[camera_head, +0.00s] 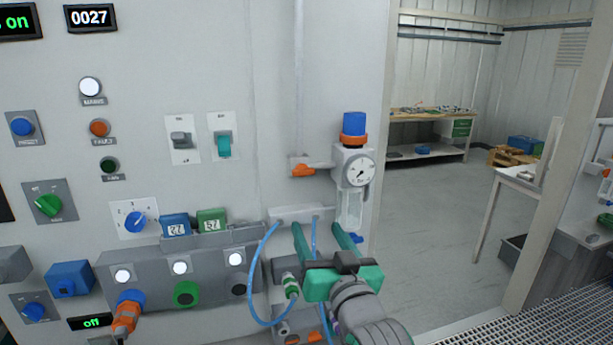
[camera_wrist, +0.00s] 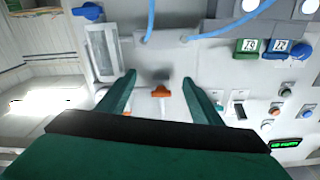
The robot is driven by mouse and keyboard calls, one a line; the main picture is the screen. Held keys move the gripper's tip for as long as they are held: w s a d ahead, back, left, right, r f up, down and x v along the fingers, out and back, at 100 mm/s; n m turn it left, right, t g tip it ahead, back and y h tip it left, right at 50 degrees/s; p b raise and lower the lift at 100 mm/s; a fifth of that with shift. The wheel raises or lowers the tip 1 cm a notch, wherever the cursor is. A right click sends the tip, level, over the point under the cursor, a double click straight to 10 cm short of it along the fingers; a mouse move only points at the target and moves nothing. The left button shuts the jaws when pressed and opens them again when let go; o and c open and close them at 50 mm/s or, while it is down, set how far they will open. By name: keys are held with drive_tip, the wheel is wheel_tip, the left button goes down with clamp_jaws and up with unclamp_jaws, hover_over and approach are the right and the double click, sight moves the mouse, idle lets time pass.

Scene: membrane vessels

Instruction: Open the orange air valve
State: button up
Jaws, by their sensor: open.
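The orange air valve (camera_head: 303,169) is a small orange handle on a grey pipe fitting, left of the pressure gauge on the wall panel. It also shows in the wrist view (camera_wrist: 161,92), where it appears between my two fingers. My gripper (camera_head: 320,232) is green, open and empty. In the head view its fingers point up toward the panel, below the valve and apart from it. In the wrist view my gripper (camera_wrist: 159,82) has its fingertips on either side of the handle, with a gap to each. How far the handle lies beyond the fingertips is hard to tell.
A regulator with a blue knob (camera_head: 354,123), round gauge (camera_head: 359,171) and clear bowl (camera_head: 350,210) stands right of the valve. Blue tubes (camera_head: 258,278) loop beside my gripper. A teal switch (camera_head: 223,146) is to the left. A doorway opens at the right.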

drive_tip(key=n, duration=0.2)
approach(305, 171)
drive_tip(key=shift+g, duration=0.3)
drive_tip(key=x, duration=0.8)
drive_tip(key=shift+w+r, duration=0.15)
drive_tip(key=shift+r, duration=0.05)
drive_tip(key=c, duration=1.1)
